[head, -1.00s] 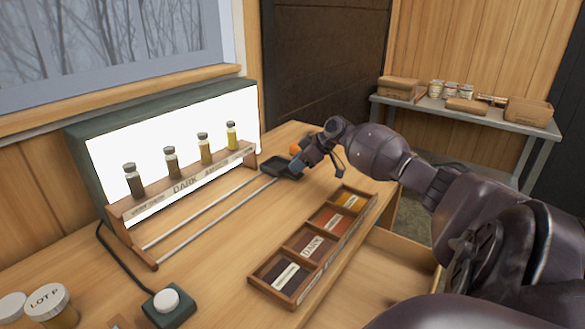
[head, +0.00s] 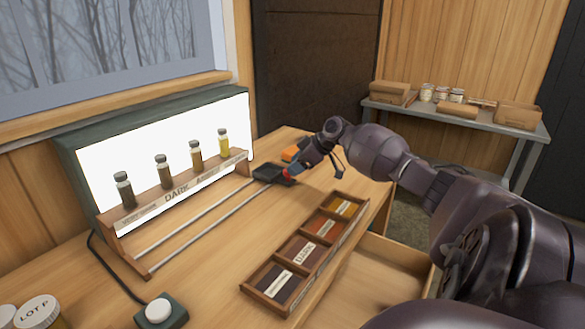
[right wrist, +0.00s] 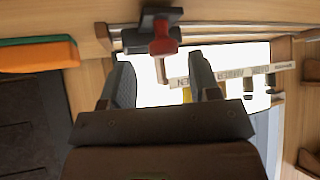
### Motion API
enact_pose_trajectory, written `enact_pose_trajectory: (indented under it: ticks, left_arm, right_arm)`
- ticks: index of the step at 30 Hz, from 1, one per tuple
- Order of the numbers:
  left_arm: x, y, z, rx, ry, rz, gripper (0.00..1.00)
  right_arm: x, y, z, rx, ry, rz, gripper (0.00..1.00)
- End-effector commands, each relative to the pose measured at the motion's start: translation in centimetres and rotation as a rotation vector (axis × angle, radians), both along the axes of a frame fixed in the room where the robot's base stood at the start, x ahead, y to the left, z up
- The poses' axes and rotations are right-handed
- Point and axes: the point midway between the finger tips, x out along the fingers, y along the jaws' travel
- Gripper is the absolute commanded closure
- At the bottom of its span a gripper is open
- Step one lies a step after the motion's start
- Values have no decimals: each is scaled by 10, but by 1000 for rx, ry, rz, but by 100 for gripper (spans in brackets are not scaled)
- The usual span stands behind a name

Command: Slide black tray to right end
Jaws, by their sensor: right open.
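The black tray (head: 268,173) sits at the far right end of two metal rails (head: 200,212) in front of the light box. A red knob (head: 286,173) on its near side shows beside my right gripper. In the right wrist view the black tray (right wrist: 132,40) and its red knob (right wrist: 163,38) lie just beyond the fingertips. My right gripper (right wrist: 160,60) is open, its two fingers apart with nothing between them. In the head view my right gripper (head: 295,171) is close to the tray; contact cannot be told. My left gripper is out of view.
A wooden rack (head: 180,190) with several sample bottles stands before the light box (head: 75,165). An orange block (head: 291,154) lies behind the tray. A compartmented wooden box (head: 275,308) lies nearer, beside an open drawer (head: 400,262). A button box (head: 160,313) is front left.

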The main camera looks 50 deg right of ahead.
Motion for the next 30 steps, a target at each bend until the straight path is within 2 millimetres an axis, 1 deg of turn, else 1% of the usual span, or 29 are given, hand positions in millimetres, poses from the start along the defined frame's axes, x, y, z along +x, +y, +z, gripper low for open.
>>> enact_pose_trajectory:
  ticks: [1,3,9,12,18,30]
  left_arm:
    - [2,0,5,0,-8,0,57]
    - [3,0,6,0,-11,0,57]
    - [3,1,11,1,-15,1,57]
    - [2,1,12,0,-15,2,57]
    - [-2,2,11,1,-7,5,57]
    - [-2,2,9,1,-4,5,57]
  right_arm:
    - [-7,-4,11,-2,-2,0,44]
    - [-16,-8,20,-3,-4,-1,44]
    - [-37,-19,43,-2,-2,-1,44]
    - [-44,-23,51,-1,-2,-1,44]
    - [-51,-27,58,-2,-1,-1,44]
    - [-52,-27,58,-2,0,-1,44]
